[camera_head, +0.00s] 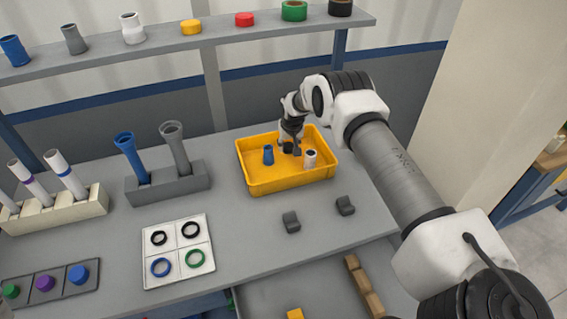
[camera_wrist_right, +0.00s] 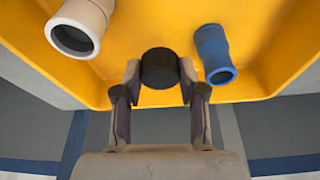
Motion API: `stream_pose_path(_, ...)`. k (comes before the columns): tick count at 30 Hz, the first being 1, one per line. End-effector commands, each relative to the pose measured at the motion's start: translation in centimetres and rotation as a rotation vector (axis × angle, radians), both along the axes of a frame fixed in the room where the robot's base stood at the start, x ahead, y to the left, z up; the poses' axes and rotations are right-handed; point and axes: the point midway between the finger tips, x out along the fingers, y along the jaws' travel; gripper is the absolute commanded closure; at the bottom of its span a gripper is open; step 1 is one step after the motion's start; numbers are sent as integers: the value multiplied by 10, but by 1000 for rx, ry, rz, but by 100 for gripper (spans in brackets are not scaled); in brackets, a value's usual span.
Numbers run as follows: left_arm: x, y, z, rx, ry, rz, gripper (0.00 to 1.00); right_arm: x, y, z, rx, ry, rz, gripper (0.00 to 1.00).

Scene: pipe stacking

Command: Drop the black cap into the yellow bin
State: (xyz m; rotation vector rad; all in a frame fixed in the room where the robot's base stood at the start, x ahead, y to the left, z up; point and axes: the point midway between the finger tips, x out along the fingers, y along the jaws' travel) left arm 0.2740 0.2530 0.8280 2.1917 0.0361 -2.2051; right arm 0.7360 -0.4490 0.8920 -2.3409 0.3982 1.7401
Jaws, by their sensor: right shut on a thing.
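The yellow bin (camera_head: 275,184) stands at the back of the grey table. It also fills the top of the right wrist view (camera_wrist_right: 130,30). My right gripper (camera_head: 289,146) reaches into it from above, shut on the black cap (camera_head: 288,147). In the right wrist view the cap (camera_wrist_right: 159,68) sits between the two fingertips, with the bin behind it. I cannot tell whether the cap touches the bin floor. My left gripper is not in view.
In the bin stand a blue pipe fitting (camera_head: 268,155) and a pale fitting (camera_head: 310,158), either side of my gripper. Left are a grey pipe holder (camera_head: 168,186) and a ring tray (camera_head: 178,251).

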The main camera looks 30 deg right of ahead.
Motion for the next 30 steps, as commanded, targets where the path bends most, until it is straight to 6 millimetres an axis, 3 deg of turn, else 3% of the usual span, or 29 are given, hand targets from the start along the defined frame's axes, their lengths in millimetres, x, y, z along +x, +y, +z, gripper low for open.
stream_pose_path(2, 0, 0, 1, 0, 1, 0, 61, 0, 0, 1, 0, 0, -1, 77)
stream_pose_path(3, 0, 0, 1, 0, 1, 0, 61, 0, 0, 1, 0, 0, -1, 45)
stream_pose_path(4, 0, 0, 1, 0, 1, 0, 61, 0, 0, 1, 0, 0, -1, 35)
stream_pose_path(5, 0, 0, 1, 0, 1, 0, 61, 0, 0, 1, 0, 0, -1, 30)
stream_pose_path(14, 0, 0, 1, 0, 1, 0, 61, 0, 0, 2, 0, 0, -1, 30)
stream_pose_path(17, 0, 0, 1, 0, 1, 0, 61, -1, 0, 11, 1, -1, -1, 30)
stream_pose_path(30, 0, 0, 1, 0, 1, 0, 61, -27, 10, 104, 1, 0, -1, 30)
